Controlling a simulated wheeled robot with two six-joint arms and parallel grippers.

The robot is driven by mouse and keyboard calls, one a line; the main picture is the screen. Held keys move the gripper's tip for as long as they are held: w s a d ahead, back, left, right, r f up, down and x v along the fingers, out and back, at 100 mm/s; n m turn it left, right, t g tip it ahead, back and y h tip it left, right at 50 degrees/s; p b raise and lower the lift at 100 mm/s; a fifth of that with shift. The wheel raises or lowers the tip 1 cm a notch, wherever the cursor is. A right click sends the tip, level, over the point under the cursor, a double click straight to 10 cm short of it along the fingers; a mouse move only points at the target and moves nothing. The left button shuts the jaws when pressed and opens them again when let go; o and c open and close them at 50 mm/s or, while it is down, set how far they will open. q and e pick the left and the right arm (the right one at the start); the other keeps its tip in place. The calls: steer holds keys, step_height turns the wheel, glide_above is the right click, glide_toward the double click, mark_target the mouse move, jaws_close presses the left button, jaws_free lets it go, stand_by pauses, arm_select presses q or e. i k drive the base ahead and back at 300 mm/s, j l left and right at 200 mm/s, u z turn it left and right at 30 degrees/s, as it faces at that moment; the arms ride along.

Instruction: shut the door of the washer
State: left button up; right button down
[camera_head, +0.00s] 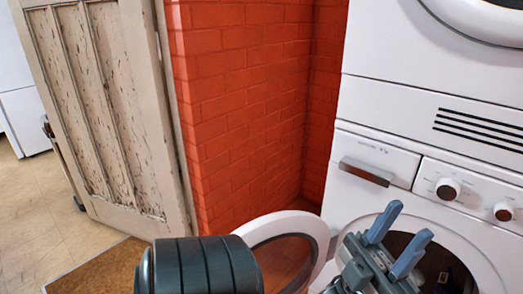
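The white washer (350,196) stands at the right, with its round dark opening (450,268) partly in view at the bottom. Its door (314,225), a white ring around clear glass, stands open, swung out to the left of the opening. My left gripper (409,220) is in front of the washer, between the open door and the opening. Its two blue-grey fingers are spread apart with nothing between them. I cannot tell whether it touches the door. The lower part of the door is cut off by the frame and by my arm. My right gripper is not in view.
A second white machine (390,60) with a round door sits above the washer. A red brick wall (250,100) is behind the door. A worn wooden door (100,110) stands at the left, beside a brown mat (95,272). Tiled floor (35,215) at far left is clear.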

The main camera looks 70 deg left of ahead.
mark_target(258, 233)
steer(key=k+j+u, duration=0.1)
steer(key=u, duration=0.4)
steer(key=j+u, duration=0.35)
steer(key=u, duration=0.15)
steer(key=j+z, duration=0.25)
steer(key=j, duration=0.3)
steer(key=k+j+z, duration=0.25)
steer(key=j, duration=0.25)
steer(key=i+j+z, duration=0.15)
steer(key=j+z, duration=0.2)
steer(key=j, duration=0.25)
steer(key=j+z, duration=0.35)
steer(key=j, duration=0.2)
steer(key=j+z, duration=0.3)
steer(key=j, duration=0.35)
